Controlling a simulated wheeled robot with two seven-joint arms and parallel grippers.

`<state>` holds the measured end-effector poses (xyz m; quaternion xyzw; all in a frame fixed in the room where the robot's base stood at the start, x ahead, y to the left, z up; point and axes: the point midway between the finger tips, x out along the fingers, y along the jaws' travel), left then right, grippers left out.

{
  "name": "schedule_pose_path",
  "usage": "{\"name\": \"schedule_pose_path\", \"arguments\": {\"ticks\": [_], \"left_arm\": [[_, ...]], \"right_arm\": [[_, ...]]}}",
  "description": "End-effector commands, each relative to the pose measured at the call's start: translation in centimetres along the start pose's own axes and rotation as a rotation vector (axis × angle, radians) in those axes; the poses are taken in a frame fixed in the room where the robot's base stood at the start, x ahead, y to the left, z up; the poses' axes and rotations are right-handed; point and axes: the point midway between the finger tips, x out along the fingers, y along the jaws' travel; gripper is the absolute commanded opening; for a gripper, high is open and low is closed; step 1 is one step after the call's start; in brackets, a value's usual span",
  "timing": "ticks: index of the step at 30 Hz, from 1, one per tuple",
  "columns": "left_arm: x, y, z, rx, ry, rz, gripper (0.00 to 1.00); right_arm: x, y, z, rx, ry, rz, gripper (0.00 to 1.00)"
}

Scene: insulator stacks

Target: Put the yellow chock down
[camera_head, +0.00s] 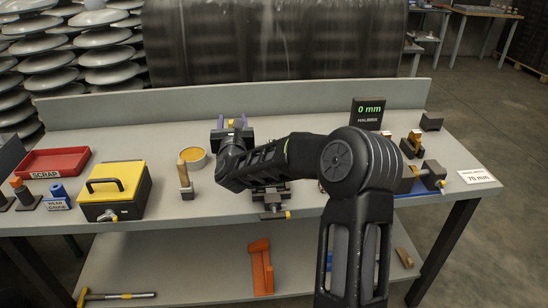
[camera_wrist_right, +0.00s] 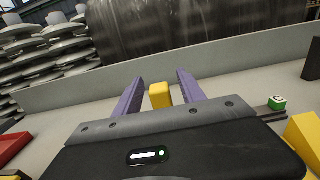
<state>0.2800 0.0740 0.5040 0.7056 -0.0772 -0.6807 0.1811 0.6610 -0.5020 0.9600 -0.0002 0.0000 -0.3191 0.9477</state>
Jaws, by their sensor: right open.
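The yellow chock (camera_head: 231,123) is a small block near the back of the grey workbench. In the right wrist view the yellow chock (camera_wrist_right: 160,96) stands between the two purple fingers of my right gripper (camera_wrist_right: 159,76), with a visible gap on each side. My right gripper (camera_head: 232,117) is open around it in the head view, reaching across the bench. The chock's lower part is hidden by the gripper body, so its contact with the bench cannot be seen. My left gripper is not in view.
A yellow case (camera_head: 118,186), a red scrap tray (camera_head: 55,161) and a round yellow-filled tin (camera_head: 193,158) are at left. A black 0 mm display (camera_head: 367,113) and clamp-like fixtures (camera_head: 412,146) are at right. A raised back panel (camera_head: 120,114) runs behind the bench.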

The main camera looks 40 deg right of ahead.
Motion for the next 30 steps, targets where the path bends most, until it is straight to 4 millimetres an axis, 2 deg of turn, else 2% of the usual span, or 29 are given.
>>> {"name": "schedule_pose_path", "arguments": {"ticks": [17, 30], "left_arm": [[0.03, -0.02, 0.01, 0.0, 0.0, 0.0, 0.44], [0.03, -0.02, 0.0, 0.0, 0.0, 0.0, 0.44]], "right_arm": [[0.01, -0.03, -0.03, 0.0, 0.0, 0.0, 0.47], [0.0, -0.02, -0.02, 0.0, 0.0, 0.0, 0.11]]}}
